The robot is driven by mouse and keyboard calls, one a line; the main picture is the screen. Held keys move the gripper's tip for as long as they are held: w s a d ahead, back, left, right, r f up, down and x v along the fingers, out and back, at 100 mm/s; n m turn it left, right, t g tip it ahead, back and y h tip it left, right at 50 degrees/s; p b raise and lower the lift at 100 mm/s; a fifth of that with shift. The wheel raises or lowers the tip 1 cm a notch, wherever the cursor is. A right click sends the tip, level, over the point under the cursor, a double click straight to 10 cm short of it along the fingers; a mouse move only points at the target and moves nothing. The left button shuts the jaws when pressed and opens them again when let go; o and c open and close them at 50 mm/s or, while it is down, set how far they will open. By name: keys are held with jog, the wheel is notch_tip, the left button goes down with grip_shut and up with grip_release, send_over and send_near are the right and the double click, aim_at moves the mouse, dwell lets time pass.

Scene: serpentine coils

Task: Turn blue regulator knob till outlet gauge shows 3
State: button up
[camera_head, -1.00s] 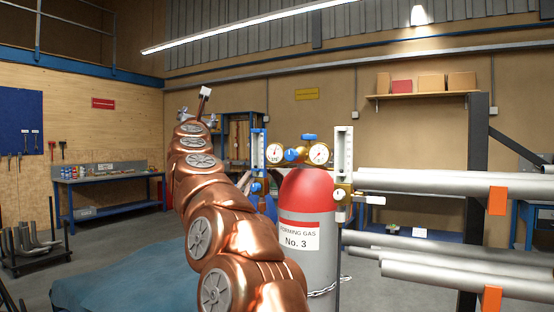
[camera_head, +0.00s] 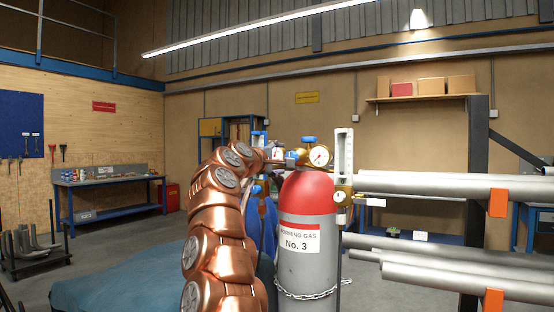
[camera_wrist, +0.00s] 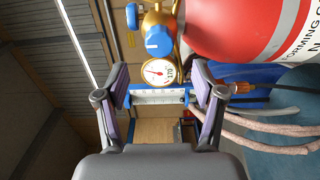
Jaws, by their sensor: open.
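Another gauge (camera_head: 319,156) faces the head camera to the right of the knob. I cannot tell which gauge is the outlet one. My gripper (camera_wrist: 160,88) is open and empty, its fingers apart and not touching the knob. In the head view it is small and partly hidden.
The red-topped gas cylinder (camera_head: 306,220) stands chained below the regulator, with a blue valve handle (camera_head: 308,139) on top. A flowmeter tube (camera_head: 344,152) is to the right. Metal pipes (camera_head: 440,184) occupy the right side.

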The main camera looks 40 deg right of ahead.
aim_at(289, 156)
jog(key=p+x, duration=0.6)
jog(key=shift+w+d+r, duration=0.1)
jog(key=shift+d+r, duration=0.15)
jog(key=shift+d, duration=0.05)
jog(key=shift+w+d+p, duration=0.2)
jog(key=shift+d+p, duration=0.45)
jog(key=shift+p, duration=0.2)
jog(key=shift+d+f, duration=0.25)
jog(key=shift+c, duration=0.4)
grip_shut()
